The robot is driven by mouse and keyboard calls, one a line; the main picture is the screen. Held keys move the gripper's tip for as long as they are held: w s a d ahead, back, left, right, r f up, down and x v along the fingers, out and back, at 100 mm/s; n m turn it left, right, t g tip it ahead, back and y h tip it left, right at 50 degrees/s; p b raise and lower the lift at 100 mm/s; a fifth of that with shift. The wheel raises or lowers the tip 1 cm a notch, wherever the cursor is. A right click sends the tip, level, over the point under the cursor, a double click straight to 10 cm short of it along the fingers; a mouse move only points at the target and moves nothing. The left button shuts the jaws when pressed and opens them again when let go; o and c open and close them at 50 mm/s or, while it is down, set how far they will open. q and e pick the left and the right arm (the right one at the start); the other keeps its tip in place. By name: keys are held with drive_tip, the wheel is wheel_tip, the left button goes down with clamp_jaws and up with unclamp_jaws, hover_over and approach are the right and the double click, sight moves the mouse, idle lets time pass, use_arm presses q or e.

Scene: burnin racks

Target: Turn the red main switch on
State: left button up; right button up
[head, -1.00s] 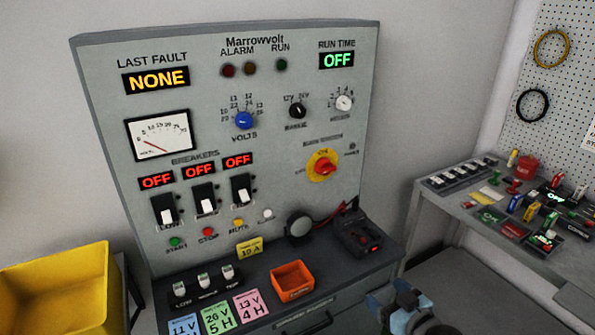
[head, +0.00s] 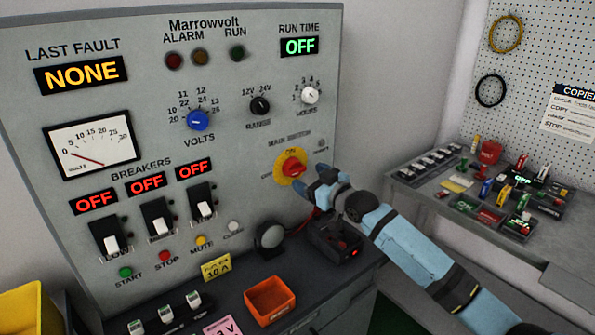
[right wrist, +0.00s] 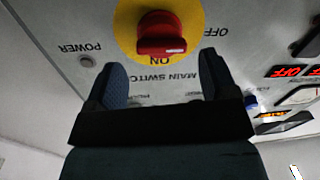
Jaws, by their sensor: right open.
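The red main switch (head: 292,166) is a rotary knob on a yellow round plate (head: 283,178) on the grey panel, below the RUN TIME display. My right gripper (head: 318,182) is just to the right of the switch and in front of the panel. In the right wrist view its open fingers (right wrist: 160,75) are apart with nothing between them. My left gripper does not show.
Breakers (head: 158,218) with OFF displays are at the panel's lower left. An orange bin (head: 270,300) and a dark box (head: 335,243) sit on the ledge below. A side bench (head: 415,187) with small parts is at right.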

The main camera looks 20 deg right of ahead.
sight(300, 172)
drive_tip(key=x, duration=0.5)
drive_tip(key=c, duration=0.7)
